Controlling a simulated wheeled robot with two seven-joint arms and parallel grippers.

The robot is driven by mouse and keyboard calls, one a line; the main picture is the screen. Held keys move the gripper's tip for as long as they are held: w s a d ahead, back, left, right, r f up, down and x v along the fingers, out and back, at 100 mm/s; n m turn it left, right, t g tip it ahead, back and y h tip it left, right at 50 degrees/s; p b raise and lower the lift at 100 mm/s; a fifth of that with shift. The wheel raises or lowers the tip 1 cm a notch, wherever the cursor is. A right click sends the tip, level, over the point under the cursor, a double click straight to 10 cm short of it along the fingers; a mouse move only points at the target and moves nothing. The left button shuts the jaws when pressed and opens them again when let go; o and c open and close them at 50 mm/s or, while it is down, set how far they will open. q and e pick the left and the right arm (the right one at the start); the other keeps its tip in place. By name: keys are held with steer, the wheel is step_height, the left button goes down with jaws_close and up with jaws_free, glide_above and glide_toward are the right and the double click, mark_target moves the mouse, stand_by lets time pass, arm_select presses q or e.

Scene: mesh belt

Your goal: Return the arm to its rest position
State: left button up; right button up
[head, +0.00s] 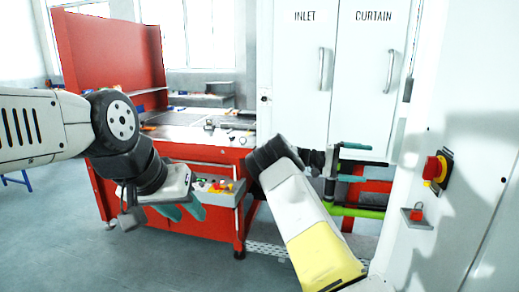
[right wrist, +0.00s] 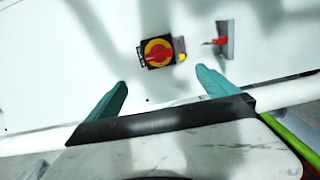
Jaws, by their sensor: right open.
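My right arm comes in from the bottom of the head view. Its gripper (head: 354,163) has two teal fingers spread apart with nothing between them, in front of the lower cabinet front. In the right wrist view the same gripper (right wrist: 161,78) is open and empty, facing a white panel (right wrist: 70,50) and apart from it. My left arm comes in from the left. Its gripper (head: 184,212) points down, with two teal fingers apart and nothing seen between them, in front of the red workbench.
A red-and-yellow rotary switch (head: 435,168) and a small red-knobbed fitting (head: 416,215) are on the white panel at right. White INLET and CURTAIN doors (head: 345,75) stand behind. A red workbench (head: 185,222) holds a grey bin (head: 222,196). Open floor (head: 60,240) lies at left.

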steer(key=s+d+f+t+y, duration=0.1)
steer(key=s+d+f+y, duration=0.15)
steer(key=s+y, duration=0.9)
steer(key=s+a+r+n+t+y, duration=0.1)
steer(key=s+a+r+t+y, duration=0.3)
steer(key=s+a, duration=0.7)
steer(key=s+a+r+n+t+y, duration=0.2)
steer(key=s+a+r+t+y, duration=0.2)
steer(key=s+a, duration=0.7)
steer(key=s+r+t, duration=0.1)
steer(key=s, duration=0.2)
steer(key=shift+a+t, duration=0.3)
steer(key=shift+a, duration=0.1)
